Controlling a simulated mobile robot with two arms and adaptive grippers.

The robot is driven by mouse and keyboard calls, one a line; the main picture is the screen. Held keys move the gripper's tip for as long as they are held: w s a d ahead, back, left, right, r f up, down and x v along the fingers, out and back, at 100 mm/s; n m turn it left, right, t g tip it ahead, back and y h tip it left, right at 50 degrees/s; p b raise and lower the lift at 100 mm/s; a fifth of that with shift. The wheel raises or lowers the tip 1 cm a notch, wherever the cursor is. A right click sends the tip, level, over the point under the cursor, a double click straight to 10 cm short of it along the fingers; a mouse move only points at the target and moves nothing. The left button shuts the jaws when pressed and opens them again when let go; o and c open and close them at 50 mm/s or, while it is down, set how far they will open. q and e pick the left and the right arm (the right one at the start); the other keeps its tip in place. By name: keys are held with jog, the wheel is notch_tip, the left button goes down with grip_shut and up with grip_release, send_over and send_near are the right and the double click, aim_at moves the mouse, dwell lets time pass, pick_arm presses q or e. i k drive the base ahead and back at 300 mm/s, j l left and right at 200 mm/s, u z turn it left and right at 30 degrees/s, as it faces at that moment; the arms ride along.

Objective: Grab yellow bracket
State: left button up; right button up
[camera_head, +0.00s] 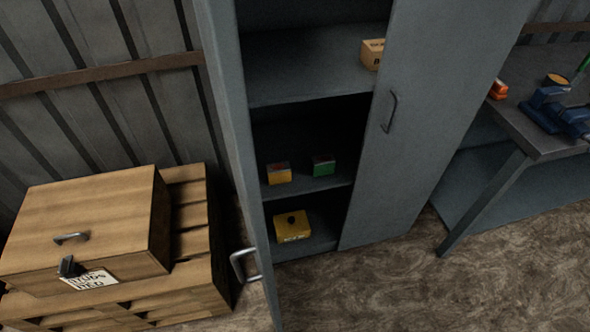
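I cannot make out a clear bracket shape. A yellow box-like thing (292,226) with a black knob on top and a label on its front sits on the cabinet's bottom shelf. A smaller yellow-orange box (278,174) sits on the shelf above it, left of a green box (323,166). Neither of my grippers shows in the head view.
The grey cabinet's left door (232,150) stands open, with a handle (243,266) low on it; its right door (425,120) covers the right side. A cardboard box (372,53) sits higher up. A wooden crate (90,220) stands left, a workbench (540,140) right. The front floor is clear.

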aim_at(278, 172)
jog(key=u, duration=1.2)
jog(key=k+j+u, duration=0.2)
jog(key=k, duration=0.15)
jog(key=k+u, duration=0.15)
jog(key=k, duration=0.25)
jog(key=k+j+u, duration=0.2)
jog(key=k+j, duration=0.05)
jog(key=k, duration=0.1)
